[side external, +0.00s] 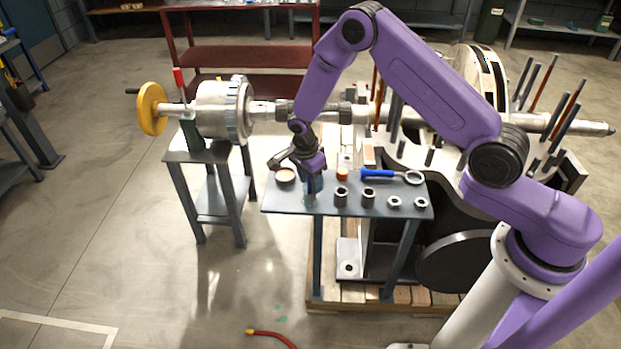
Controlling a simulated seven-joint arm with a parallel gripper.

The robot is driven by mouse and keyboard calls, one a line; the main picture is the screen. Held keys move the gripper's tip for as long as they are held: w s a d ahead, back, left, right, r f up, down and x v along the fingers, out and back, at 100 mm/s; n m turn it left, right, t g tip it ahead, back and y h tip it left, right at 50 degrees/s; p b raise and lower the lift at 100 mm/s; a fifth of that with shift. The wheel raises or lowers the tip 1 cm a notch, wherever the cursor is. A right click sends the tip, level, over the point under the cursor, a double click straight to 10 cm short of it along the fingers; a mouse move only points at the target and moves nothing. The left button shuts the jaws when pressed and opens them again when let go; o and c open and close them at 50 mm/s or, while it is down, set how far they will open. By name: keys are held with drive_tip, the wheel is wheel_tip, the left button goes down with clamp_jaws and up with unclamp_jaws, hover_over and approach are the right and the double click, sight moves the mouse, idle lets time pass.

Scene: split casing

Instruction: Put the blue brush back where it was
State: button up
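My gripper (312,172) points down over the left part of a grey bench top (325,207). A narrow, dark blue upright thing (312,187) shows right under it and seems to be the blue brush. At this size I cannot tell whether the fingers are closed on it, or whether it touches the bench top. A tool with a bright blue handle (376,174) and a round, pale ring end lies flat on the bench, right of my gripper.
A small orange-topped piece (342,174) and several ring-shaped parts (368,198) stand to the right. A large shaft assembly (223,110) with a yellow handwheel (151,108) runs behind the bench.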

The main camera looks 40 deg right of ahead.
drive_tip(key=s+a+r+n, duration=0.2)
drive_tip(key=s+r+n, duration=0.1)
drive_tip(key=r, duration=0.6)
drive_tip(key=s+a+r+n, duration=0.2)
drive_tip(key=a+r+n, duration=0.1)
drive_tip(key=r, duration=0.5)
drive_tip(key=s+d+r+n, duration=0.2)
drive_tip(key=s+n, duration=0.6)
drive_tip(key=s, duration=0.2)
drive_tip(key=s+d+r+n+y, duration=0.1)
drive_tip(key=s+d+r+n, duration=0.1)
drive_tip(key=s+n, duration=0.6)
drive_tip(key=s+d+r+n+y, duration=0.1)
drive_tip(key=s+d+r+n, duration=0.1)
drive_tip(key=s+n, duration=0.6)
drive_tip(key=s+r, duration=0.1)
drive_tip(key=s, duration=0.3)
drive_tip(key=shift+s+d+r+n, duration=0.15)
drive_tip(key=shift+d+r+n, duration=0.1)
drive_tip(key=shift+r+n, duration=0.1)
